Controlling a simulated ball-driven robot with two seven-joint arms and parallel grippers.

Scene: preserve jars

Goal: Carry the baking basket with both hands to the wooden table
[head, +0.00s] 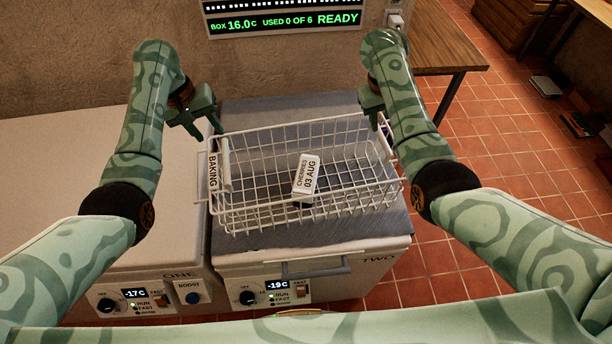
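The white wire baking basket (345,207) appears to rest on the grey lid of the freezer marked TWO. Its left end carries a BAKING label (213,170). One packet labelled CHERRIES 03 AUG (306,174) is inside it. My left gripper (207,132) is just above and behind the basket's back left corner, its fingers apart with nothing between them. My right gripper (374,118) is by the back right corner; my forearm partly hides its fingers, so I cannot tell whether it touches the rim. The wooden table (450,50) stands at the upper right, partly in view.
Freezer ONE (70,190) stands at the left, its white lid clear. A display (283,20) and a socket (396,20) are on the back wall. Tiled floor (500,130) lies open at the right, with dark flat items (580,124) farther off.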

